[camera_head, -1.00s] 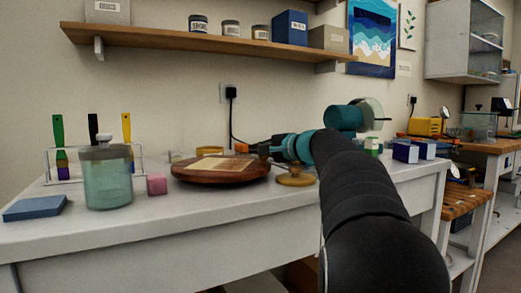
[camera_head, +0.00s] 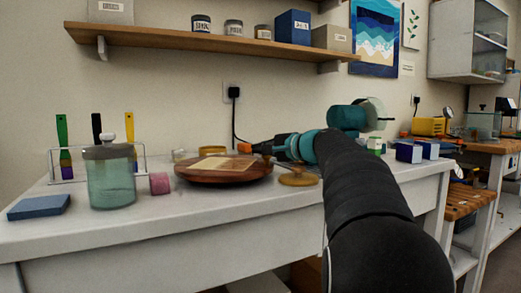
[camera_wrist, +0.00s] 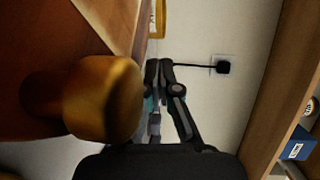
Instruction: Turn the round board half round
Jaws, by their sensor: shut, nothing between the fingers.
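The round board (camera_head: 198,178) is a brown wooden disc on the white table, with a pale square sheet (camera_head: 211,163) on top. A rounded, brass-coloured knob (camera_wrist: 104,98) on a wooden stem stands on the board and fills much of the left of the wrist view. My gripper (camera_head: 246,147) is over the back right part of the board, shut and empty. Its black fingers also show in the wrist view (camera_wrist: 159,68), beside the knob and apparently past it. I cannot tell whether they touch it.
A lidded glass jar (camera_head: 111,180), a pink block (camera_head: 159,183) and a blue slab (camera_head: 39,206) stand to the left. A small wooden disc (camera_head: 298,179) lies right of the board. The shelf (camera_head: 180,40) hangs above. The table front is clear.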

